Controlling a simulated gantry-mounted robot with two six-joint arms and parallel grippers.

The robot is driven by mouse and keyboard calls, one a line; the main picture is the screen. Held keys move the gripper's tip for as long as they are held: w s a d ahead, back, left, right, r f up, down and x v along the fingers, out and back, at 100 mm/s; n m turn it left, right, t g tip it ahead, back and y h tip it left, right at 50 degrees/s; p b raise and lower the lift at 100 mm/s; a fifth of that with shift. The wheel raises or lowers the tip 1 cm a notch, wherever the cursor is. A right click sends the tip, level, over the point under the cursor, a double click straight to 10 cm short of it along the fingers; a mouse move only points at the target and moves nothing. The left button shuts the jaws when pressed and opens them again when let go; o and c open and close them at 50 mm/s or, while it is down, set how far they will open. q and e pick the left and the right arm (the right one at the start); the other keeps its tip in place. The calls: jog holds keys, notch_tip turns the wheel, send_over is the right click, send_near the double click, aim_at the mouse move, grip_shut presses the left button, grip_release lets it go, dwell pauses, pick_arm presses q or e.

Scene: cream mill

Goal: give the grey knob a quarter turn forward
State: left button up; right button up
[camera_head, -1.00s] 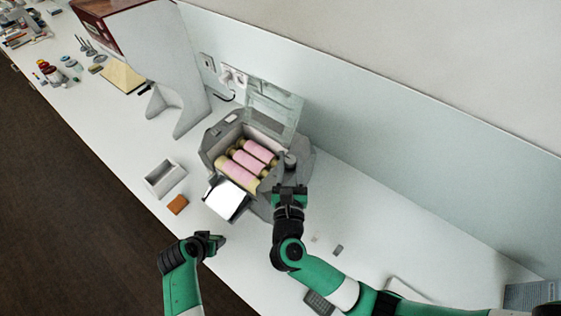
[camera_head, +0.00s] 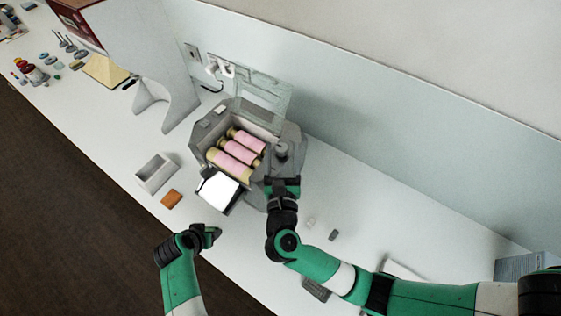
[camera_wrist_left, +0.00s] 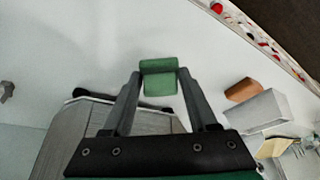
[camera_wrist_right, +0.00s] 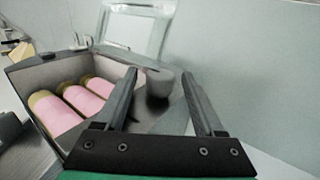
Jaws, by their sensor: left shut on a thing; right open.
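The grey knob (camera_head: 281,148) stands on the right side of the grey mill (camera_head: 254,199), beside its pink-and-yellow rollers (camera_head: 235,153). In the right wrist view the knob (camera_wrist_right: 161,83) shows just beyond my open fingers, between their tips. My right gripper (camera_head: 282,179) is open and empty, in front of the knob; I cannot tell whether a finger touches it. My left gripper (camera_head: 214,232) is low over the front of the counter, away from the knob. In the left wrist view it is shut on a small green piece (camera_wrist_left: 159,79).
The mill's clear lid (camera_head: 263,94) stands raised at its back. A white plate (camera_head: 217,188) is on its front. A light box (camera_head: 156,172) and an orange block (camera_head: 171,199) lie left of the mill. A wall runs behind; small items lie right of the mill.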

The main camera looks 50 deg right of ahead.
pick_arm(q)
jog(key=shift+f+b, duration=0.45)
jog(key=shift+f, duration=0.05)
pick_arm(e)
jog(key=v, duration=1.1)
jog(key=shift+s, duration=0.1)
